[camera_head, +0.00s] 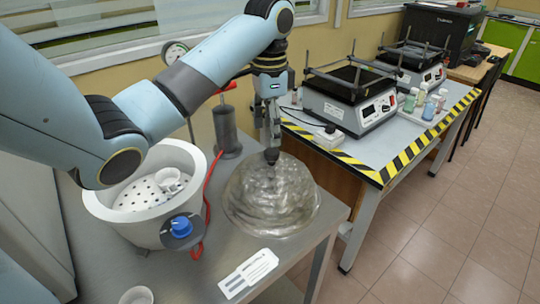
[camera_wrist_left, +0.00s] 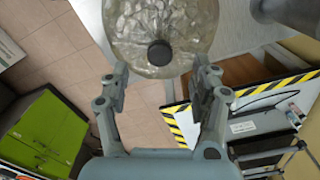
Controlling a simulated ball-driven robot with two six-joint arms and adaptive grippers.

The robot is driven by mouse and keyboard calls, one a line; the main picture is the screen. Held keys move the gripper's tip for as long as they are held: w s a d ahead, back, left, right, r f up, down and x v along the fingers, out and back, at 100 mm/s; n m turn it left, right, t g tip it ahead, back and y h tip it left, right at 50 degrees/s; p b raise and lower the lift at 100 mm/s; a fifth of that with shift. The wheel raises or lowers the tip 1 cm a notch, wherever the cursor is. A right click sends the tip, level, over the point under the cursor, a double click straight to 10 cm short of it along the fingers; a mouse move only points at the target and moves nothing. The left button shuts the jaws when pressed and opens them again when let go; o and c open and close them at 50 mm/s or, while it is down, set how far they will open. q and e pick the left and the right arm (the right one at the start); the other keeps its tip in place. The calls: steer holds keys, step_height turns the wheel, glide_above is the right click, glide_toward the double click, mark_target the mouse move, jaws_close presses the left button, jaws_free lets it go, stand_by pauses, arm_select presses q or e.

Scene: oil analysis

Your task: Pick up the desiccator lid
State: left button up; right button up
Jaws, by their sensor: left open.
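The desiccator lid (camera_head: 262,205) is a clear, dome-shaped cover with a dark round knob (camera_head: 271,155) on top. It rests on the grey metal table, to the right of the open desiccator base (camera_head: 102,208). My left gripper (camera_head: 270,146) points down over the lid, right by the knob in the head view. In the left wrist view the lid (camera_wrist_left: 135,28) and its knob (camera_wrist_left: 160,53) lie beyond the fingertips (camera_wrist_left: 161,72), which are apart with nothing between them. The desiccator base holds a perforated white plate with small white dishes. My right gripper is out of view.
A red hose (camera_head: 209,185) and a dark pump cylinder (camera_head: 226,130) stand between base and lid. A paper label (camera_head: 248,273) and a small white dish (camera_head: 136,295) lie in front. Shakers (camera_head: 350,95) and bottles (camera_head: 429,107) stand on the yellow-black-edged table. Bare tabletop surrounds the label.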

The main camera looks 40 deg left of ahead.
mark_target(272, 151)
arm_select(q)
steer(key=shift+d+f, duration=0.75)
steer(key=shift+f, duration=0.35)
steer(key=f, duration=0.1)
steer(key=a+f, duration=0.1)
steer(key=shift+w+f+p, duration=0.2)
steer(key=shift+f+p, duration=0.1)
steer(key=shift+p, duration=0.1)
step_height(272, 151, down, 2)
steer(key=shift+a+f, duration=0.1)
steer(key=shift+f, duration=0.1)
steer(key=c, duration=1.1)
jaws_close()
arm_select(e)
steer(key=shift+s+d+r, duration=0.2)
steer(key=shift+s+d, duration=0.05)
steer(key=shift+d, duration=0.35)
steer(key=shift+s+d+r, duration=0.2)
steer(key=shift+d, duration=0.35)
